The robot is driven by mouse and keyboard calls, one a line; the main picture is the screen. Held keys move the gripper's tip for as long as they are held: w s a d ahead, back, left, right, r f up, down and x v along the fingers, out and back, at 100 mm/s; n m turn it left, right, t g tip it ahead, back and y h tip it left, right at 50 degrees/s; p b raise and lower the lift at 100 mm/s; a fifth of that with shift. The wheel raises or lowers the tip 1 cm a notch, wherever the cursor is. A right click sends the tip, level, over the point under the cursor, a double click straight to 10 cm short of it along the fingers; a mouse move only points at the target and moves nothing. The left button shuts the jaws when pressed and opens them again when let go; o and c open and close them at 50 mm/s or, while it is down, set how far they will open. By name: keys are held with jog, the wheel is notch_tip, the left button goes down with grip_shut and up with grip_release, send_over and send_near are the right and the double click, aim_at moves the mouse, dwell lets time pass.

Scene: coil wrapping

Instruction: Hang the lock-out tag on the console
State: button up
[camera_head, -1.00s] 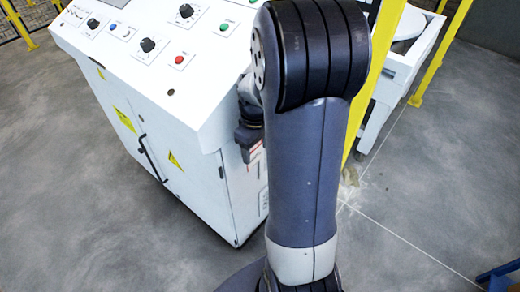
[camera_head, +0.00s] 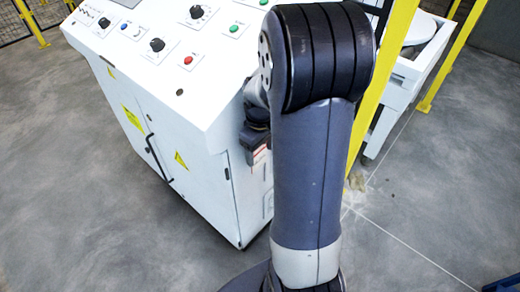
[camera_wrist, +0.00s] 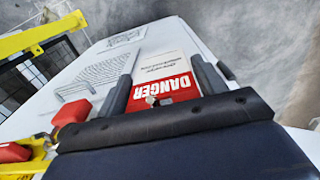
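The lock-out tag (camera_wrist: 162,72) is a white card with a red DANGER band, upside down in the wrist view. It lies between the two dark fingers of my gripper (camera_wrist: 162,86), which appear to bear on its side edges. A small brass-coloured piece (camera_wrist: 153,100) shows at its red end; I cannot tell whether it is a hook or part of the tag. The console (camera_head: 125,68) is a white cabinet with a sloped top. In the head view my gripper (camera_head: 258,152) is beside its right side, partly behind my arm. Contact between tag and console is unclear.
Knobs and buttons, including a red button (camera_head: 188,60), sit on the console top. A yellow post (camera_head: 385,85) and a white machine frame (camera_head: 412,72) stand to the right. Floor at the lower left is clear.

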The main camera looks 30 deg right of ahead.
jog(key=o, duration=0.4)
jog(key=shift+r, duration=0.1)
notch_tip(320, 180, up, 11)
jog(key=shift+f+p, duration=0.15)
jog(key=shift+p, duration=0.35)
notch_tip(320, 180, down, 10)
jog(key=shift+f+b, duration=0.25)
jog(key=shift+b, duration=0.25)
jog(key=shift+s+d, duration=0.1)
jog(key=shift+s, duration=0.1)
jog(key=shift+s+d+r, duration=0.15)
jog(key=shift+s+r, duration=0.1)
jog(key=shift+s, duration=0.05)
jog(key=shift+s+d, duration=0.1)
jog(key=shift+s, duration=0.35)
